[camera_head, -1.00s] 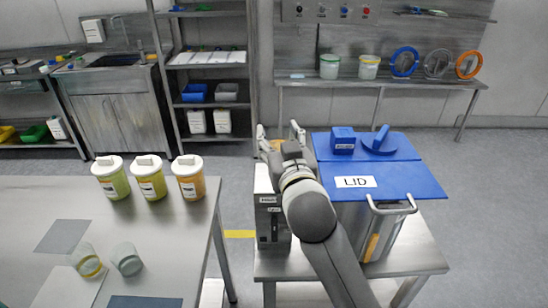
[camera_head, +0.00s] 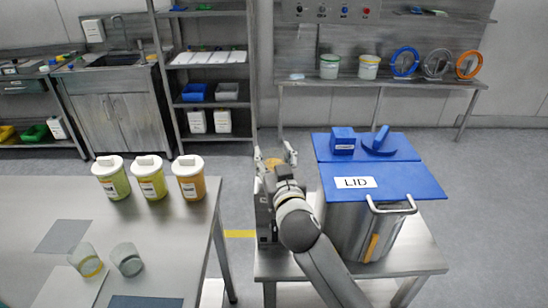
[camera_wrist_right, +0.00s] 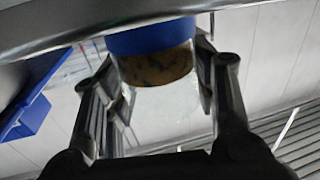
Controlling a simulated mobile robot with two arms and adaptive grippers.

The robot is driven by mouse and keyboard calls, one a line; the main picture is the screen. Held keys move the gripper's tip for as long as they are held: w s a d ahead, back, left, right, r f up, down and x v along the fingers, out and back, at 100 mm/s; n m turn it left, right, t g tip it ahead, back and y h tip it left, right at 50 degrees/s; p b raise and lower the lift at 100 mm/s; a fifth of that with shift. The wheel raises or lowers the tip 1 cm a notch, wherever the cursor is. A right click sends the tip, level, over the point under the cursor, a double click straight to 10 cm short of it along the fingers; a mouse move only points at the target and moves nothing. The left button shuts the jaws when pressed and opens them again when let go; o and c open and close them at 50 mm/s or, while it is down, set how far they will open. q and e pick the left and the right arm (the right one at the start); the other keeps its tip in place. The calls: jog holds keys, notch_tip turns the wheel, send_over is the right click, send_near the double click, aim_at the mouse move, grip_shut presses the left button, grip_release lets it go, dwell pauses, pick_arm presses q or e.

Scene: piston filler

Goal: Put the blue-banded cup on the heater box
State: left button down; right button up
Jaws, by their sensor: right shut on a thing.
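My right gripper (camera_head: 275,157) is shut on the blue-banded cup, above the heater box (camera_head: 264,217). In the right wrist view the cup (camera_wrist_right: 157,70) sits between the fingers, with a blue band, a brown speckled layer and a clear part. In the head view only a little of its brownish contents (camera_head: 273,163) shows; the gripper hides the rest. The heater box is a narrow grey box with labels at the left end of the small metal table. Whether the cup touches its top I cannot tell. My left gripper is out of view.
A steel tank (camera_head: 362,230) with a blue lid (camera_head: 400,182) and handle stands right of the heater box on the small metal table (camera_head: 415,257). A larger table (camera_head: 150,230) at left bears two clear cups and several lidded tubs.

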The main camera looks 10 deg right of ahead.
jog(key=o, duration=1)
jog(key=shift+f, duration=0.1)
jog(key=shift+r, duration=0.25)
jog(key=shift+s+f, duration=0.15)
jog(key=shift+s, duration=0.15)
jog(key=s+b, duration=0.1)
jog(key=s, duration=1)
jog(key=shift+s+b, duration=0.25)
jog(key=shift+b, duration=0.05)
